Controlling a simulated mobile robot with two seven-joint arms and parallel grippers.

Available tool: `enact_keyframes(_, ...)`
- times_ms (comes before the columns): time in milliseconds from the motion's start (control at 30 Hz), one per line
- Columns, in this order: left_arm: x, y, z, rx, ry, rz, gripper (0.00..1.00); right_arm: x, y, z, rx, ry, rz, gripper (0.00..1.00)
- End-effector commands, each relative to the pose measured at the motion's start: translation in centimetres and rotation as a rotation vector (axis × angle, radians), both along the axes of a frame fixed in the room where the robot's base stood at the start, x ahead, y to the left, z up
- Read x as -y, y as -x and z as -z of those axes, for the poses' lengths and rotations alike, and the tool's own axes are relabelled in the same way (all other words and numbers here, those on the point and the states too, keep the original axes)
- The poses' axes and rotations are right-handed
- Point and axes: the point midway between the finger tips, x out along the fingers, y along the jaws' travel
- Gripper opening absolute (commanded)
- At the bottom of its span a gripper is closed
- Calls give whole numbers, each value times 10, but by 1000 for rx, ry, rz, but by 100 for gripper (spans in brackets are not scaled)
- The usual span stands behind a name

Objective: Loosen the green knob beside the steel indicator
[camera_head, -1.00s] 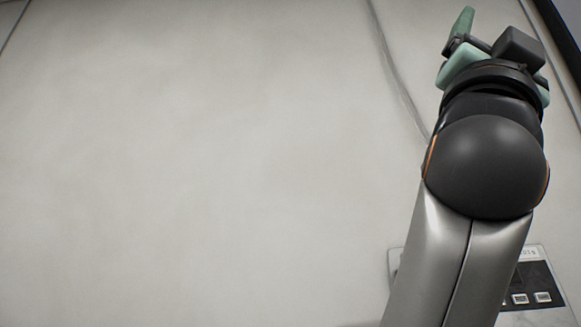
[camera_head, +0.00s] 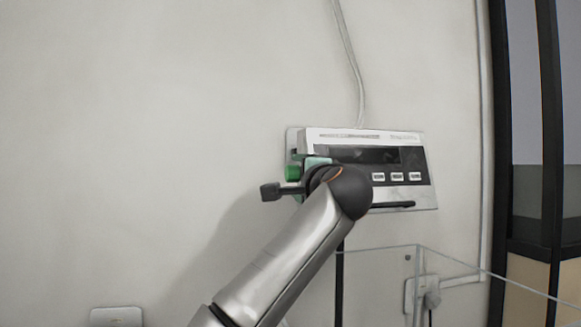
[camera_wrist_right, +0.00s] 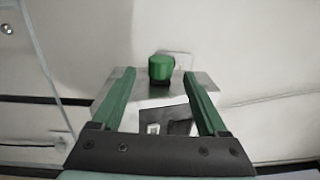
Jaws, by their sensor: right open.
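The steel indicator (camera_head: 413,139) is mounted on the wall, with a dark display and a row of buttons. The green knob (camera_head: 292,173) sits at its left side, partly hidden by my right gripper (camera_head: 306,170). In the right wrist view the green knob (camera_wrist_right: 161,68) shows between the two green fingertips of my right gripper (camera_wrist_right: 160,76). The fingers are open, with a gap on each side of the knob. Part of the steel indicator (camera_wrist_right: 180,124) shows between the fingers. My left gripper is not in view.
A cable (camera_head: 350,50) runs up the wall from the indicator. A clear panel (camera_head: 380,290) stands below it, near a wall socket with a plug (camera_head: 428,296). A dark frame (camera_head: 552,130) stands at the right. The wall to the left is bare.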

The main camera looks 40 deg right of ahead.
Motion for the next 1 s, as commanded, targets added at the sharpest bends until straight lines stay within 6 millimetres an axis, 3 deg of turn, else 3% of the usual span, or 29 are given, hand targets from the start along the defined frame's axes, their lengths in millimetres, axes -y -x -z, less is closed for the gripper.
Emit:
enact_keyframes(100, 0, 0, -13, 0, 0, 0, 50, 11, -21, -6, -1, 0, -2, 76)
enact_keyframes(300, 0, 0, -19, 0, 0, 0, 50, 24, -44, -5, -1, 2, 0, 76)
enact_keyframes(733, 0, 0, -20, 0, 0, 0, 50, 28, -51, -3, 1, 2, 1, 76)
enact_keyframes(1000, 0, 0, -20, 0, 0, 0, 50, 28, -51, -4, 1, 3, 1, 46)
